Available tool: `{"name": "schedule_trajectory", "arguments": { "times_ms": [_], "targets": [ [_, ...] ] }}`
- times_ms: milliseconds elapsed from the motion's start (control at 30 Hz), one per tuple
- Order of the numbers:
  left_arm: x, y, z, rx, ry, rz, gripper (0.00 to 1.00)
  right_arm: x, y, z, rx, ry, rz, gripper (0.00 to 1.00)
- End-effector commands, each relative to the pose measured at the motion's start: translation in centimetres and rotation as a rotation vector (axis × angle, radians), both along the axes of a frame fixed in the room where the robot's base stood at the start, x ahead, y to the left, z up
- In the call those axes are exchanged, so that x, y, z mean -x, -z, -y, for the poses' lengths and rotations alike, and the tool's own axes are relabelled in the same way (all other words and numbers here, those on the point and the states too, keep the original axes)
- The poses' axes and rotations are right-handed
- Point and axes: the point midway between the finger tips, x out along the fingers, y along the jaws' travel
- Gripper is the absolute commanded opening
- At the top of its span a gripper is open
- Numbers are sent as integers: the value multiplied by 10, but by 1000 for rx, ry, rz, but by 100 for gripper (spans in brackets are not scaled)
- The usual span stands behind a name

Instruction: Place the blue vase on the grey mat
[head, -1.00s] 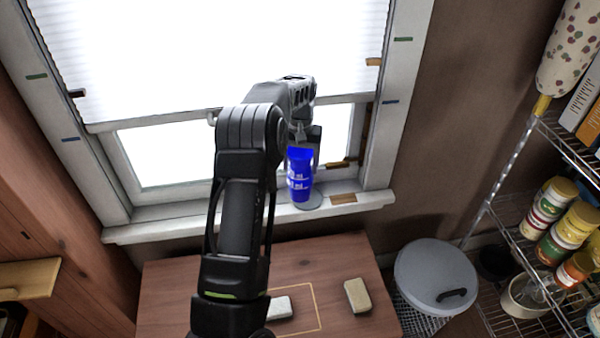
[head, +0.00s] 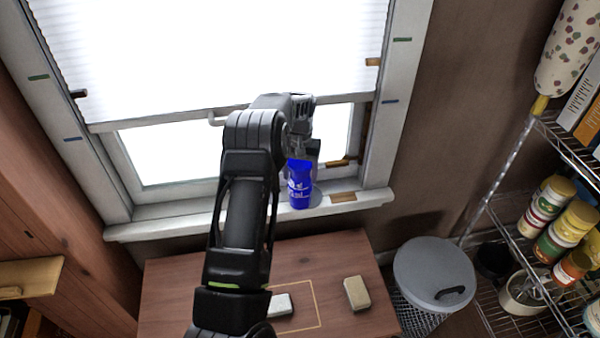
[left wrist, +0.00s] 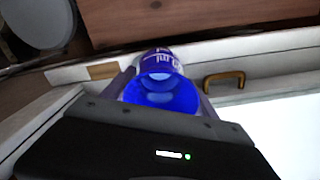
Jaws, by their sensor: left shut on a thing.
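The blue vase (head: 300,190) with white markings is upright at the window sill. My left gripper (head: 302,162) is shut on its upper part. In the left wrist view the vase (left wrist: 165,90) sits between the two fingers, its open mouth towards the camera. My right gripper is not in view.
A brown patch (head: 343,197) lies on the sill (head: 377,196) right of the mat. The window glass and blind (head: 230,60) are close behind. Below, a wooden top (head: 190,290) holds a beige block (head: 357,293) and a white block (head: 280,305). A grey-lidded bin (head: 432,268) stands right.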

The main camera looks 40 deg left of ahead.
Motion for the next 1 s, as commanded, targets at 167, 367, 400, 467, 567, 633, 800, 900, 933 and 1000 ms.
{"name": "schedule_trajectory", "arguments": {
  "times_ms": [167,367,400,467,567,633,800,900,933,1000],
  "targets": [
    [0,3,0,0,0,0,72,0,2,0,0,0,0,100],
    [0,3,0,0,0,0,88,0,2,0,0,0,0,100],
    [0,3,0,0,0,0,89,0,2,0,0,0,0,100],
    [0,3,0,0,0,0,89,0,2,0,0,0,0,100],
    [0,3,0,0,0,0,89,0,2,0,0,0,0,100],
    [0,2,0,0,0,0,89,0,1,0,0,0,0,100],
    [-1,-7,0,-1,0,2,89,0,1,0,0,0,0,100],
    [-1,-21,0,-1,0,3,89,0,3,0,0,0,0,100],
    [-1,-26,-1,-2,0,4,89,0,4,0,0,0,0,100],
    [-1,-40,-1,-2,-1,4,89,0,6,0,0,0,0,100]
  ]
}}
